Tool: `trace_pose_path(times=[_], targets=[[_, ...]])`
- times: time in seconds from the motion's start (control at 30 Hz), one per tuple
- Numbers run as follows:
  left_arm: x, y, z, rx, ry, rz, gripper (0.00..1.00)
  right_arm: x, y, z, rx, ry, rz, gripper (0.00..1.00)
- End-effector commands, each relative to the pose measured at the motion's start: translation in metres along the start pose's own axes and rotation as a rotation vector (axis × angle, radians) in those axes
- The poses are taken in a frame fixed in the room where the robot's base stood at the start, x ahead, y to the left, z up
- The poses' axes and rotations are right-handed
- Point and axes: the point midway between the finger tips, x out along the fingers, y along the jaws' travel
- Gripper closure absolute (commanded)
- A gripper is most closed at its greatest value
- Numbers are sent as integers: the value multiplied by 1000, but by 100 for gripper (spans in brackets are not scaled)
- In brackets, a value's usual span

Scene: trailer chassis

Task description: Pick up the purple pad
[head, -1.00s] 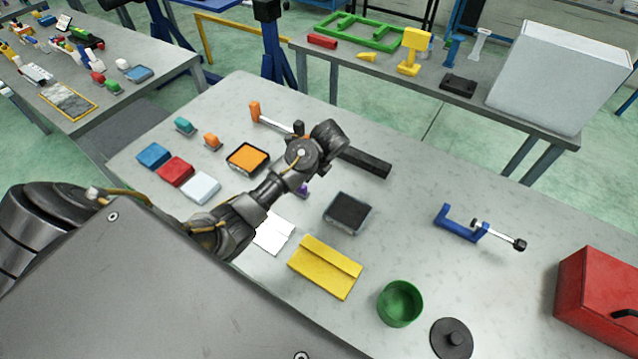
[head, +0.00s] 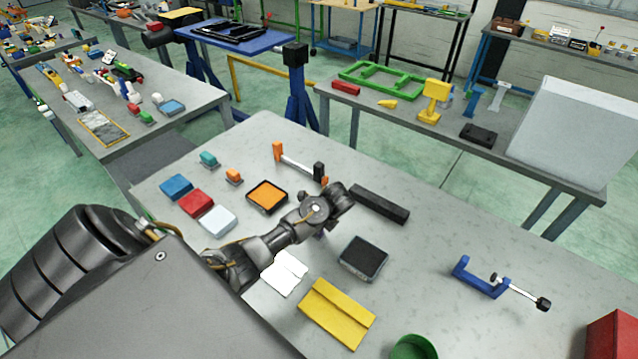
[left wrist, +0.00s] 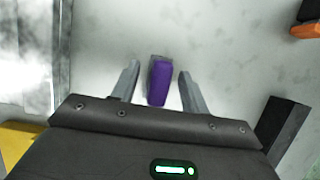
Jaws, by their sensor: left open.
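The purple pad (left wrist: 160,82) lies on the grey table in the left wrist view. It is a small rounded block with a dark edge at its far end. My left gripper (left wrist: 157,82) is open, with one finger on each side of the pad and a gap on both sides. I cannot tell how far above the table the fingertips are. My right gripper is not in view.
Near the wrist are a black bar (head: 379,204), an orange-topped tray (head: 267,196), a dark-topped box (head: 363,258), a white folded sheet (head: 284,273) and a yellow plate (head: 337,313). A blue clamp (head: 480,278) lies at the right. The table between box and clamp is clear.

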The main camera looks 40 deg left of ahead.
Motion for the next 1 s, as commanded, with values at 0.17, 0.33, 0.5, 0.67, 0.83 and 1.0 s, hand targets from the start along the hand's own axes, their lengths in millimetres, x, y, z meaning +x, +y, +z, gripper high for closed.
trace_pose_path(times=[0.17,0.33,0.5,0.67,0.83,1.0], targets=[[0,0,0,0,0,0,55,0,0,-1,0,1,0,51],[0,0,0,0,0,0,77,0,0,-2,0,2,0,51],[0,0,0,1,0,-1,99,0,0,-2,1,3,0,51],[-1,-1,0,1,1,-1,100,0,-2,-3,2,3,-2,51],[-2,-1,-1,1,1,-2,100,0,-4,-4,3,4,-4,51],[-10,-4,-1,6,1,-6,100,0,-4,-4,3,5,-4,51]])
